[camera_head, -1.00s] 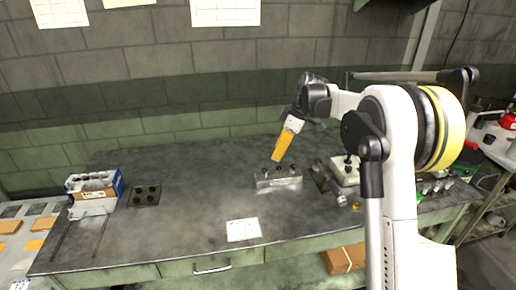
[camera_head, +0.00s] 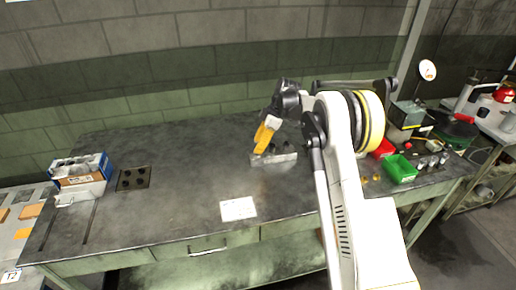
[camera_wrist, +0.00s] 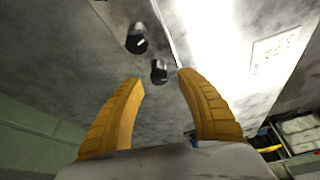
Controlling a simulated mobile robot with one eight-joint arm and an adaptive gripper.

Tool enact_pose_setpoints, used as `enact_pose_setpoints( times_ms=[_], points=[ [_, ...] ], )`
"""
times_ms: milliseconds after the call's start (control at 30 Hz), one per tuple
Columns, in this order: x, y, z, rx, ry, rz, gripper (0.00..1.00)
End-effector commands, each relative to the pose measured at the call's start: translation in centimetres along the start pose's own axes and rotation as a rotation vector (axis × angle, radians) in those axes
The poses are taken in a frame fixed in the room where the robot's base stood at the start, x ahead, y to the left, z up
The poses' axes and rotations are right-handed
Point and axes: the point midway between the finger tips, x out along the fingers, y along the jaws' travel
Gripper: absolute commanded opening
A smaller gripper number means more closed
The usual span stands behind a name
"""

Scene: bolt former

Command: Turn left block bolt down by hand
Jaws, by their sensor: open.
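The grey metal block (camera_head: 284,161) lies on the workbench in the head view, with dark bolts standing in its top. Two bolts show to the right of my gripper, one of them the right bolt (camera_head: 287,148); the left end is partly covered by my fingers. My gripper (camera_head: 260,147) points down at the left end of the block. In the wrist view my gripper (camera_wrist: 160,78) has its yellow fingers spread. The nearer bolt (camera_wrist: 159,72) appears between the fingertips, with a clear gap on both sides. A second bolt (camera_wrist: 137,40) is farther off.
A white paper sheet (camera_head: 238,209) lies in front of the block. A blue box (camera_head: 81,168) and a dark plate with holes (camera_head: 133,179) are at the left. A green bin (camera_head: 400,169) and a red bin (camera_head: 383,149) are right of my arm.

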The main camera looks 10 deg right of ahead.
Motion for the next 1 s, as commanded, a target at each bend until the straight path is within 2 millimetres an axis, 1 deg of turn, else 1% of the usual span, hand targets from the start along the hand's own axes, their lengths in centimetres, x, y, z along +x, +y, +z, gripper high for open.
enact_pose_setpoints(
  times_ms=[100,333,367,400,500,833,1000],
  points=[
    [0.53,0.01,0.01,0.000,0.000,0.000,0.43],
    [0.53,0.00,-0.02,0.000,0.000,0.000,0.43],
    [0.53,-0.01,-0.03,0.000,0.000,0.000,0.39],
    [0.53,-0.01,-0.03,0.000,0.000,0.000,0.27],
    [0.52,-0.01,-0.02,0.000,0.000,0.000,0.00],
    [0.54,-0.03,-0.02,0.004,-0.001,0.002,0.00],
    [0.55,-0.09,-0.01,0.038,-0.001,0.016,0.00]
  ],
)
